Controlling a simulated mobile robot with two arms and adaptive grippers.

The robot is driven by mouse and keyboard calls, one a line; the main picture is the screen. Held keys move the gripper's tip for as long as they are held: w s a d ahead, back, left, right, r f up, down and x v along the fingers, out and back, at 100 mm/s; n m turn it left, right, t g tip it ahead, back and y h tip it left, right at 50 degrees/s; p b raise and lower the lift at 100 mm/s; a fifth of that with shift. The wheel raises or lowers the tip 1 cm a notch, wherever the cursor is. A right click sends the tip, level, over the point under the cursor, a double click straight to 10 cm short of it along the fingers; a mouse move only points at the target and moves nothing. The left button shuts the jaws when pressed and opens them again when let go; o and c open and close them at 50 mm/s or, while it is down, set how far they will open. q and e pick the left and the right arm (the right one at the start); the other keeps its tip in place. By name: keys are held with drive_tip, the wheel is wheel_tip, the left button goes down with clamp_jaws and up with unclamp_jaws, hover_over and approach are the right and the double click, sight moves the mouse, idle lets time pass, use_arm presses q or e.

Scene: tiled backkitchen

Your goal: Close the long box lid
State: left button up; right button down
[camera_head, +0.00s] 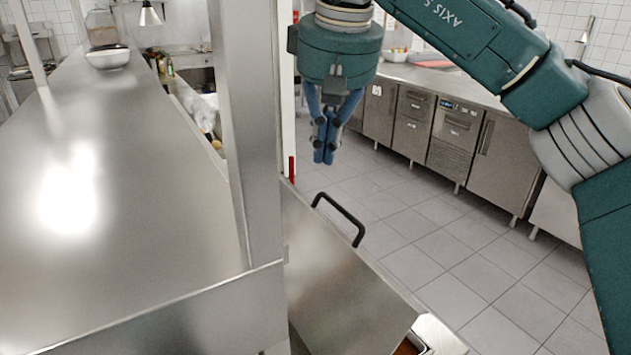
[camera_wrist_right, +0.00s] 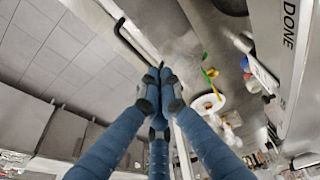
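The long metal lid (camera_head: 340,285) stands tilted up in the lower middle of the head view, with a black bar handle (camera_head: 340,218) along its upper edge. Part of the open box (camera_head: 440,338) shows below the lid at the bottom edge; most of it is hidden. My right gripper (camera_head: 324,155) hangs pointing down, above and apart from the handle, over the floor side. Its blue fingers are together with nothing between them. In the wrist view the fingertips (camera_wrist_right: 158,72) meet close beside the black handle (camera_wrist_right: 128,42) in the picture. My left gripper is not in view.
A steel counter (camera_head: 110,200) with an upright post (camera_head: 245,130) fills the left, beside the lid. Steel cabinets (camera_head: 455,130) line the back right. The tiled floor (camera_head: 430,220) between is clear.

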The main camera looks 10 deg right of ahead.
drive_tip(key=r+n, duration=0.1)
drive_tip(key=p, duration=0.3)
hover_over(334, 226)
drive_tip(key=shift+t+h, duration=0.4)
wheel_tip(334, 226, down, 11)
drive_tip(key=shift+s+a+f, duration=0.1)
drive_tip(key=shift+f, duration=0.3)
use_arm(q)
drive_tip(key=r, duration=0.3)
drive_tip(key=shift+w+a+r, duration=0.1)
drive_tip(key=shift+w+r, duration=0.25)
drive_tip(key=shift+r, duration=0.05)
use_arm(e)
drive_tip(key=shift+f, duration=0.2)
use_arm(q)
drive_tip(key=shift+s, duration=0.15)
